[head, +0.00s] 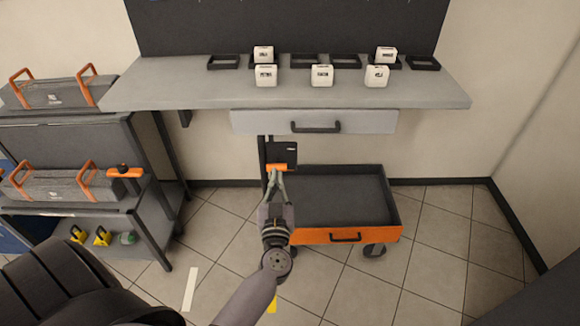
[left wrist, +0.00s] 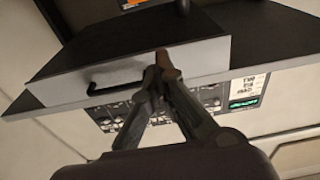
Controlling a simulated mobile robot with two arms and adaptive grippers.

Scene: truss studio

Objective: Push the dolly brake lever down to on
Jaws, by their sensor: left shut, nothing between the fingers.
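The dolly (head: 335,237) is a low dark tray with an orange front and a black handle, standing on the tiled floor below the bench. At its back left a dark post carries a black plate (head: 281,152). The orange brake lever (head: 281,167) shows as a bar at the plate's lower edge. My left gripper (head: 278,178) is shut and empty, its fingertips just below the lever in the picture; I cannot tell if they touch it. In the left wrist view the closed fingers (left wrist: 161,62) show in front of a grey drawer. My right gripper is out of view.
The bench (head: 200,88) with a closed drawer (head: 365,122) overhangs behind the dolly. White labelled blocks (head: 322,76) and black trays stand on it. A shelf unit (head: 70,208) with grey toolboxes is at left. The floor right of the dolly is clear.

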